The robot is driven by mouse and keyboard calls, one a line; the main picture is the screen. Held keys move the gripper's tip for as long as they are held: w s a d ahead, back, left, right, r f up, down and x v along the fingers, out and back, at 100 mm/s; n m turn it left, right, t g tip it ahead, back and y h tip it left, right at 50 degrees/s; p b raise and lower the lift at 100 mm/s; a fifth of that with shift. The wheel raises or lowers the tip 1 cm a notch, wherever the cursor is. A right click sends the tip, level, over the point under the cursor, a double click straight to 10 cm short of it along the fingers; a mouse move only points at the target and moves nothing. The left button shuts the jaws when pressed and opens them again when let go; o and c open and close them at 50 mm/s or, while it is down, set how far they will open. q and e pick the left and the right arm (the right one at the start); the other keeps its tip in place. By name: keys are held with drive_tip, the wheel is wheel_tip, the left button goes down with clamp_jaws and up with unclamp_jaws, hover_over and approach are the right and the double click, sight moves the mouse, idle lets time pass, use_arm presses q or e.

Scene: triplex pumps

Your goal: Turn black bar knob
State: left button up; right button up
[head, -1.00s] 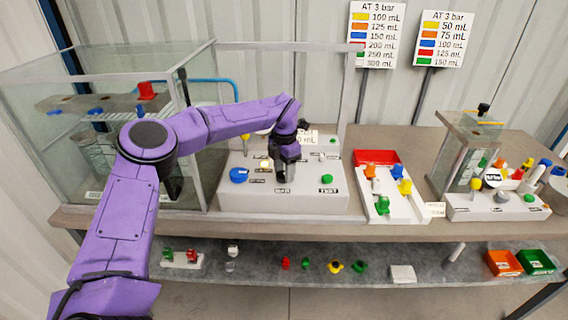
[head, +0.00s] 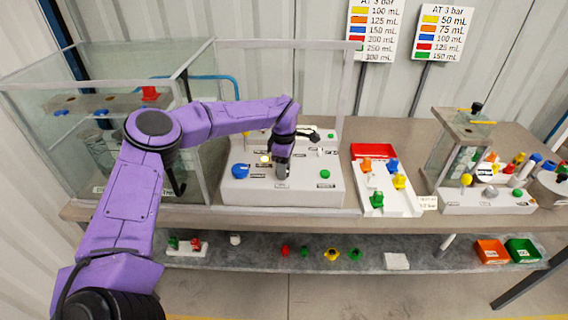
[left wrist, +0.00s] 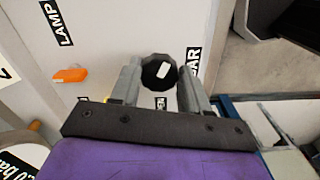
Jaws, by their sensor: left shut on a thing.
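The black bar knob (left wrist: 158,71) has a round faceted body and a white mark. In the left wrist view it sits between the two grey fingers of my left gripper (left wrist: 156,88). The fingers are shut on it, and the right finger partly covers the BAR label (left wrist: 193,60) beside it. In the head view my left gripper (head: 282,172) points down at the front middle of the white panel box (head: 310,191) and hides the knob. My right gripper is not in view.
The panel has a blue knob (head: 240,170) at left and a green TEST button (head: 325,174) at right. An orange switch (left wrist: 70,75) is by the LAMP label. A glass tank (head: 203,150) stands close left of the panel. A white tray (head: 388,203) with coloured parts lies right.

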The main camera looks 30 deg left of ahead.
use_arm(q)
drive_tip(key=shift+r+m+p, duration=0.15)
drive_tip(key=shift+m+p, duration=0.15)
drive_tip(key=shift+m, duration=0.5)
drive_tip(key=o, duration=1.1)
drive_tip(key=shift+a, duration=0.1)
drive_tip(key=shift+c, duration=0.2)
drive_tip(key=shift+r, duration=0.1)
wheel_tip(320, 180, up, 10)
drive_tip(key=b, duration=0.2)
drive_tip(key=shift+r, duration=0.1)
